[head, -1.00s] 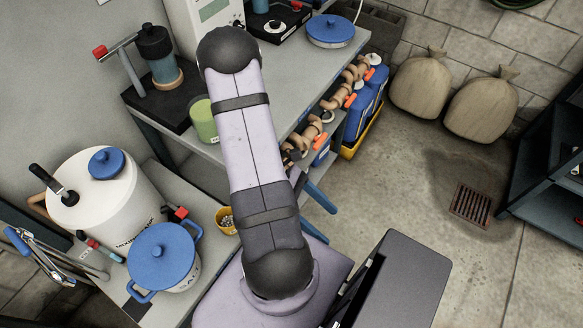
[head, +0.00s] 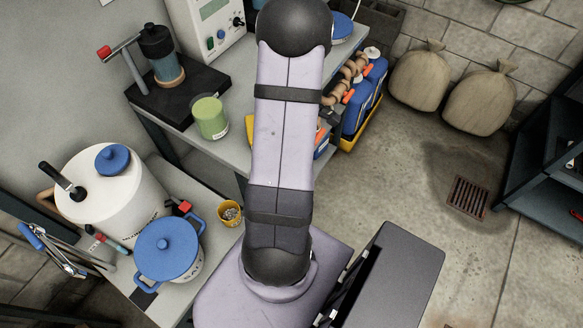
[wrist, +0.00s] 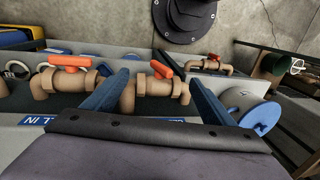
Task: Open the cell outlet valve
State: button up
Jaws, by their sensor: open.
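In the wrist view, my gripper (wrist: 161,82) is open, its two blue fingers spread and empty. Between and beyond the fingertips is a tan pipe valve (wrist: 146,92) with an orange lever (wrist: 163,67). A second tan valve (wrist: 62,82) with an orange lever (wrist: 70,60) stands left of the fingers. In the head view, the valve row (head: 352,78) is partly behind my arm, and my gripper is hidden.
Another valve with a red lever (wrist: 207,62) lies farther back. A white container with a blue lid (wrist: 252,110) is close to the right finger. In the head view, a green jar (head: 210,118) and a blue-lidded pot (head: 168,250) stand on the benches; open floor (head: 390,190) lies to the right.

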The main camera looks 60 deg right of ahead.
jog(key=shift+a+f+p, duration=0.2)
jog(key=shift+f, duration=0.85)
jog(key=shift+a+f+p, duration=0.15)
jog(key=shift+f, duration=0.85)
jog(key=shift+a+f+p, duration=0.2)
jog(key=shift+f, duration=0.85)
